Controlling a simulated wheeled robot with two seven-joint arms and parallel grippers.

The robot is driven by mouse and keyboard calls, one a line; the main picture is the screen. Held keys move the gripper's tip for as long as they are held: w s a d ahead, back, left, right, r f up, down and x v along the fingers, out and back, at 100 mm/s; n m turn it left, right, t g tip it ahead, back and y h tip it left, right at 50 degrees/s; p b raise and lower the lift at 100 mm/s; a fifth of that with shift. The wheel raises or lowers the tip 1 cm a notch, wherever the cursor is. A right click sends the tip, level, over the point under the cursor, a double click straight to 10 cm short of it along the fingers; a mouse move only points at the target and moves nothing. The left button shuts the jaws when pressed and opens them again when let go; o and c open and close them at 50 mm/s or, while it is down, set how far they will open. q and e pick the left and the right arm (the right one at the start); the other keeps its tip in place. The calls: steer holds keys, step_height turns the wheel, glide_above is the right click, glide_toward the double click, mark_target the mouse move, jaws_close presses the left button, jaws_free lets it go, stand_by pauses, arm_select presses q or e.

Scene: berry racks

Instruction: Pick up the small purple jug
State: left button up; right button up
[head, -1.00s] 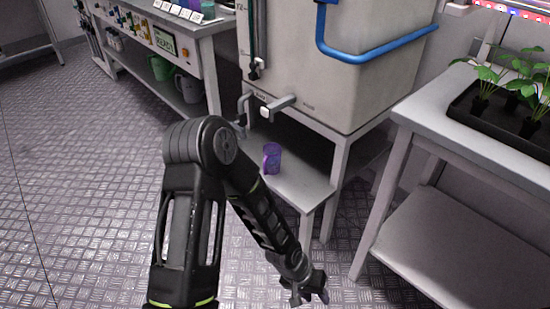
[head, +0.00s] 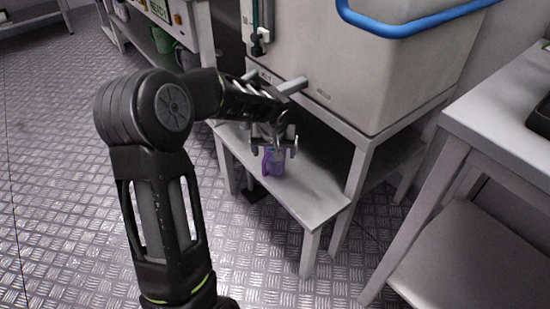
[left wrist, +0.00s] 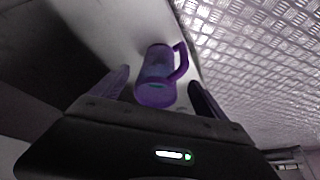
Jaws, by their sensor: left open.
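The small purple jug (head: 273,163) stands on the low grey bench below the large tank. My left gripper (head: 274,148) is open, just above and around the near side of the jug in the head view, partly covering its top. In the left wrist view the purple jug (left wrist: 156,76) lies between and beyond the two open fingers (left wrist: 160,90), with its handle toward the right finger. I cannot tell whether either finger touches it. My right gripper is not in view.
The low bench (head: 310,190) is otherwise bare on its right part. The tank (head: 350,70) with a blue pipe (head: 415,25) and tap stands close behind. A grey table (head: 490,130) is at the right. A green jug (head: 163,42) sits on a shelf at the back left.

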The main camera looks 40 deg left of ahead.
arm_select(q)
steer(key=shift+b+x, duration=0.6)
steer(key=shift+x, duration=0.55)
steer(key=shift+f, duration=0.25)
steer(key=shift+b+x, duration=0.9)
steer(key=shift+x, duration=1.75)
steer(key=shift+r, duration=0.1)
steer(key=shift+c, duration=0.5)
